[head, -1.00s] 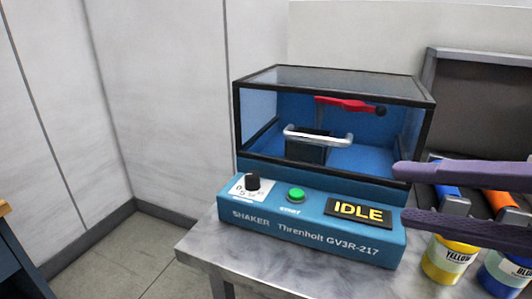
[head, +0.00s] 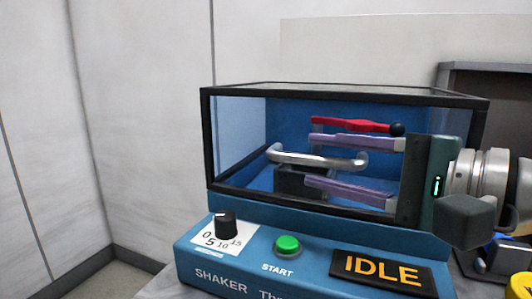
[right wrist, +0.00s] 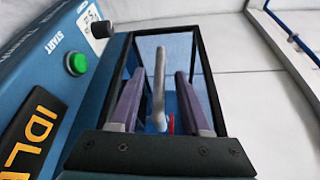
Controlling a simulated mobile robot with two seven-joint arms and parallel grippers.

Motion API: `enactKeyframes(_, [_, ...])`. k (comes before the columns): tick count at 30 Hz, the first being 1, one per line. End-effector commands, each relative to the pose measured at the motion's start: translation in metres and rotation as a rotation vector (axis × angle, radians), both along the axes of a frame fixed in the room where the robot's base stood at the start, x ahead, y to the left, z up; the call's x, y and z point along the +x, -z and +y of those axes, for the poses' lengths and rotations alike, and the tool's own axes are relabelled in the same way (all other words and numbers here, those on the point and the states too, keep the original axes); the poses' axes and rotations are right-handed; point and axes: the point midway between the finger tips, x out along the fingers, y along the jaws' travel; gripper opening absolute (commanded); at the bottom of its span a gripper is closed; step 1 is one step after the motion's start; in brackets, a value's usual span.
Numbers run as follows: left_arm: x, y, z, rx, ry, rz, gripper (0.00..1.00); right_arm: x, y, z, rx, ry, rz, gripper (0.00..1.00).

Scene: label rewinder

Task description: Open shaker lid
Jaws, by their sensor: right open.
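The shaker (head: 225,272) is a blue machine whose display reads IDLE. Its clear, black-framed lid (head: 345,205) is down over the blue chamber. A silver bar handle (head: 290,157) runs along the lid's front. My right gripper (head: 310,160) comes in from the right with its purple fingers open, one above and one below the handle. In the right wrist view the handle (right wrist: 158,85) runs lengthwise between the two spread fingers (right wrist: 160,78), with a gap on each side. Through the lid I see a red lever (head: 350,124) and a dark block, partly hidden. My left gripper is not in view.
The shaker's front panel carries a black knob (head: 225,222) and a green START button (head: 287,245). A grey-framed machine (head: 490,85) stands to the right, with a yellow container (head: 520,287) in front, cut off. Pale walls stand behind and left.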

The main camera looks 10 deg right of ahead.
Motion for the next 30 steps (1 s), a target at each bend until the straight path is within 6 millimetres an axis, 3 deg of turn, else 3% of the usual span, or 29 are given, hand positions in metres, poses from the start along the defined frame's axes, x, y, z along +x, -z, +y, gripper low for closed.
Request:
enactKeyframes(4, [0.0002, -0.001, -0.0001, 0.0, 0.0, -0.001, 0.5, 0.0124, 0.0011, 0.0082, 0.001, 0.0, -0.001, 0.47])
enactKeyframes(14, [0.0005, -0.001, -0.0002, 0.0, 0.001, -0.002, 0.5, 0.0153, 0.0023, 0.0104, -0.002, 0.0, 0.0, 0.47])
enactKeyframes(26, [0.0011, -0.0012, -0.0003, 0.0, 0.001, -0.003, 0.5, 0.015, 0.0023, 0.0103, -0.002, 0.0, 0.0, 0.02])
enactKeyframes(30, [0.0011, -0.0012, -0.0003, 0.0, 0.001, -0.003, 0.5, 0.015, 0.0023, 0.0101, -0.002, 0.0, 0.0, 0.0])
